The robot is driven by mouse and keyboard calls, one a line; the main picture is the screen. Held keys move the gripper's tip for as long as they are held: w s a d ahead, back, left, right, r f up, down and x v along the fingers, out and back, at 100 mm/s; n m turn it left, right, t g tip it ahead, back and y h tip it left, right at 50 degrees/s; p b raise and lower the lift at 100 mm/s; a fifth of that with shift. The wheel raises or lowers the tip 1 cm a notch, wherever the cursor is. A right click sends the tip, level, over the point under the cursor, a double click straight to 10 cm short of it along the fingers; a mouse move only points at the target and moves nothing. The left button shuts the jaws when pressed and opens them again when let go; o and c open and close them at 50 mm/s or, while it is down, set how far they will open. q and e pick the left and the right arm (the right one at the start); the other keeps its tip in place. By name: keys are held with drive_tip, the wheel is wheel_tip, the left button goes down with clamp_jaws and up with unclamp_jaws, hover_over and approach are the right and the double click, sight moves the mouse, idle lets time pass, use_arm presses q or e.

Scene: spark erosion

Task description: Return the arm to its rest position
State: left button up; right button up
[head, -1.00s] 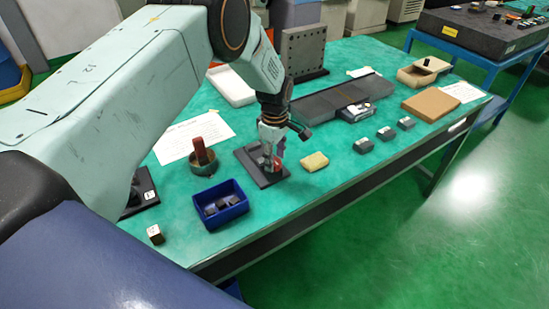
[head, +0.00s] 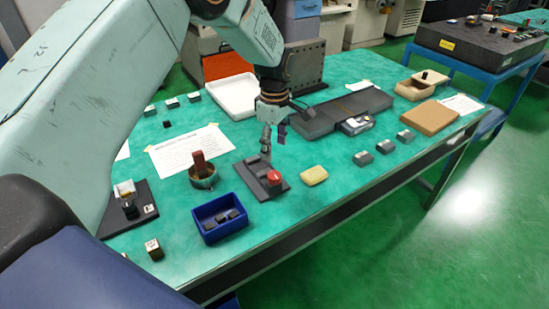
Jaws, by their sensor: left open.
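My left arm comes in from the left, and its gripper (head: 272,140) hangs over the green table. The gripper is open and empty, its fingers pointing down. It is above the back edge of a black plate (head: 250,181), which carries a red round piece (head: 273,177) and a dark block. The fingertips look clear of the red piece; whether they touch anything behind it I cannot tell. My right gripper is not in view.
A yellow sponge (head: 314,175) and several grey blocks (head: 384,146) lie to the right. A dark slab (head: 345,108) and an upright metal plate (head: 304,64) are behind.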

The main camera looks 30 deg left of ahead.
use_arm(q)
drive_tip(key=shift+r, duration=0.9)
